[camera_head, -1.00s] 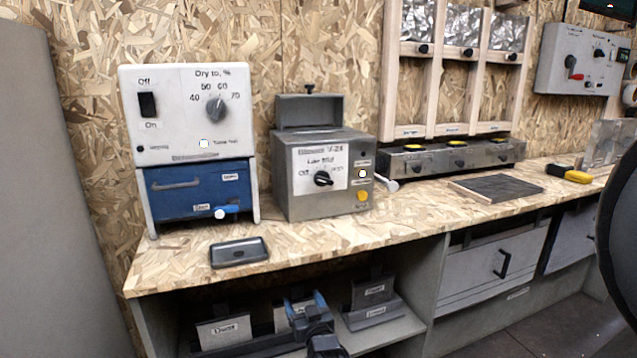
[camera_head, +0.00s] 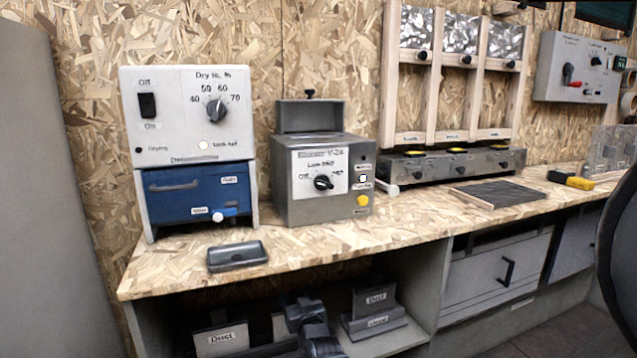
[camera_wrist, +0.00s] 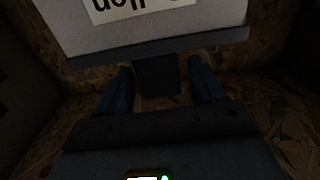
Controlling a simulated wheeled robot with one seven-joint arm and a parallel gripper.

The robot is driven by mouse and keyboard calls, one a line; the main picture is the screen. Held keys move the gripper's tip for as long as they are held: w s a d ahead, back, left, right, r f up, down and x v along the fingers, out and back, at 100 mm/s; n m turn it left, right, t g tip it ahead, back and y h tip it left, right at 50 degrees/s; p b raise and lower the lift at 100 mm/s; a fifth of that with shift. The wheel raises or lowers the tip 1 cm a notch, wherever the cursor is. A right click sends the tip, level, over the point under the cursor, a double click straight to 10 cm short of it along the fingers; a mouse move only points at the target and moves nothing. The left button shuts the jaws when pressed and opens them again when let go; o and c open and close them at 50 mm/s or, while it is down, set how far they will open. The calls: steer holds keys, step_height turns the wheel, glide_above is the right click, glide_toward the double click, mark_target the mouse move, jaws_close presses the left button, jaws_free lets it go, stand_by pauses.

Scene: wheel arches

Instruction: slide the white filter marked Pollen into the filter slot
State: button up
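In the wrist view a pale filter (camera_wrist: 205,28) shows an upside-down label, cut off at the top edge; the letters fit the end of "Pollen". Its dark tab (camera_wrist: 155,75) stands between the two blue fingers of my gripper (camera_wrist: 163,82). The fingers lie either side of the tab and a gap shows at the right finger, so the gripper looks open. In the head view my arm reaches into the lower shelf and hides my fingertips and most of a middle pale plate (camera_head: 279,327). I cannot make out which opening is the filter slot.
A plate marked "Dust" (camera_head: 222,340) stands left on the shelf, and another labelled plate in a grey holder (camera_head: 376,312) stands right. The worktop (camera_head: 320,250) above carries a blue-drawered unit (camera_head: 195,195), a grey box (camera_head: 322,180) and a dark tray (camera_head: 237,256).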

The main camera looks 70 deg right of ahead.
steer(key=c, duration=0.7)
step_height(320, 180, up, 6)
steer(key=p, duration=0.5)
steer(key=shift+f, duration=0.15)
steer(key=shift+c, duration=0.2)
steer(key=shift+f, duration=0.1)
steer(key=p+v, duration=0.8)
steer(key=v, duration=0.8)
steer(key=shift+p, duration=0.35)
steer(key=shift+a, duration=0.1)
